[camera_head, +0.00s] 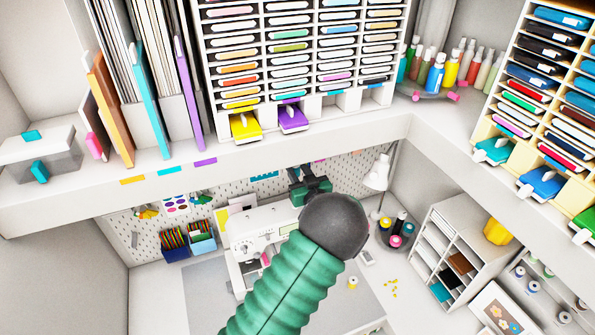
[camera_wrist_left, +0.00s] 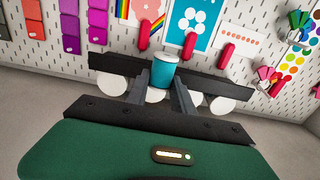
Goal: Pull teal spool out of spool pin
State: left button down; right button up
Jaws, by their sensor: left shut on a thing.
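The teal spool (camera_wrist_left: 163,74) is a small upright cylinder with a paler top rim in the left wrist view. My left gripper (camera_wrist_left: 161,88) has its two dark fingers closed on either side of it. In the head view my left gripper (camera_head: 309,186) is above the right end of the white sewing machine (camera_head: 262,228), partly behind my arm's dark round joint. The spool cannot be made out in the head view. The spool pin is hidden, so I cannot tell whether the spool is still around it. My right gripper is in neither view.
A pegboard (camera_head: 345,178) is close behind the machine. A lamp (camera_head: 378,172) and a cluster of spools (camera_head: 397,233) stand to the right. Pencil bins (camera_head: 188,241) are at the left. A white shelf (camera_head: 280,146) overhangs the machine. Part of the grey mat (camera_head: 347,307) is clear.

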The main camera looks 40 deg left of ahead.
aim_at(297, 167)
pick_arm(q)
jog(key=shift+r, duration=1.25)
jog(key=shift+r, duration=0.1)
notch_tip(297, 167, up, 2)
jog(key=shift+w, duration=0.1)
jog(key=shift+r, duration=0.4)
